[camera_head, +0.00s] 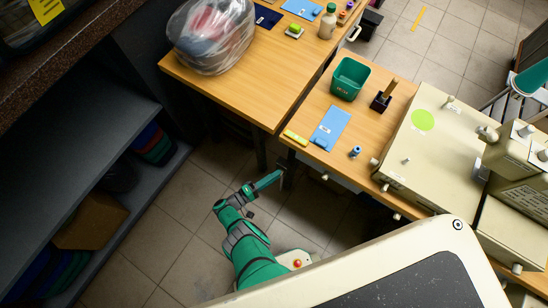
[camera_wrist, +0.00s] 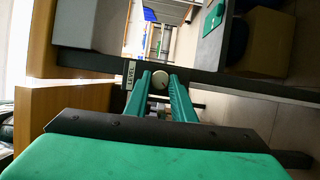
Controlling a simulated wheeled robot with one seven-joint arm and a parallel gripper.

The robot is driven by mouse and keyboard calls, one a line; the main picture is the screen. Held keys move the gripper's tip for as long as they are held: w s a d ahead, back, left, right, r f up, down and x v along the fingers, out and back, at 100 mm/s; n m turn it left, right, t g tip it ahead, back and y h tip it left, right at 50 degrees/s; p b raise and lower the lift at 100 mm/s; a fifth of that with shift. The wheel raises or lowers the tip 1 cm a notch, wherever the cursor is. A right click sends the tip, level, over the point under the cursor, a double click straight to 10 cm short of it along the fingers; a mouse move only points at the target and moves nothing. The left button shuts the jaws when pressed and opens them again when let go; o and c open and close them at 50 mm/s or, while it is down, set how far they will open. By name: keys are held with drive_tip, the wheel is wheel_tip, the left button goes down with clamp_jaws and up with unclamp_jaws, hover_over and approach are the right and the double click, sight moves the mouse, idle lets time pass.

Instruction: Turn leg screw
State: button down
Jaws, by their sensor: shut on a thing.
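My gripper (camera_wrist: 162,85) is in the middle of the wrist view, its two green fingers on either side of a round pale leg screw (camera_wrist: 162,79). The fingers are shut on the screw, which sits at a dark metal bar of the table frame (camera_wrist: 215,82). A small label reading "LEVEL" (camera_wrist: 130,75) is beside the screw on its left. In the head view my gripper (camera_head: 281,175) reaches under the corner of the wooden table (camera_head: 300,150), at a dark leg; the screw cannot be made out there.
A second wooden table (camera_head: 270,75) carries a bagged comforter (camera_head: 211,35). A green bin (camera_head: 350,78), a blue clipboard (camera_head: 331,127) and a beige machine (camera_head: 430,150) stand on the table above my gripper. Grey shelves (camera_head: 100,170) line the left; tiled floor (camera_head: 190,190) is clear between.

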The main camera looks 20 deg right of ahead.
idle(0.4)
drive_tip(key=c, duration=1.5)
unclamp_jaws()
drive_tip(key=shift+r, duration=0.15)
drive_tip(key=shift+r, duration=1.3)
drive_tip(key=o, duration=0.5)
drive_tip(key=shift+s+a+r, duration=0.2)
drive_tip(key=shift+s+r, duration=0.25)
drive_tip(key=shift+r, duration=0.15)
drive_tip(key=o, duration=0.5)
drive_tip(key=shift+s+a+r, duration=0.1)
drive_tip(key=shift+s+r, duration=0.45)
drive_tip(key=shift+r, duration=0.15)
drive_tip(key=s+r, duration=0.2)
drive_tip(key=r, duration=0.1)
drive_tip(key=shift+s+a+r, duration=0.15)
drive_tip(key=shift+s+a, duration=0.2)
drive_tip(key=shift+a, duration=0.05)
drive_tip(key=c, duration=1)
drive_tip(key=s+r, duration=0.1)
drive_tip(key=s, duration=0.2)
drive_tip(key=s+a+r, duration=0.1)
drive_tip(key=s, duration=0.2)
drive_tip(key=s+a+r, duration=0.1)
drive_tip(key=s+r, duration=0.1)
drive_tip(key=shift+s+a+r, duration=0.1)
drive_tip(key=shift+s+a, duration=0.05)
drive_tip(key=shift+s, duration=0.25)
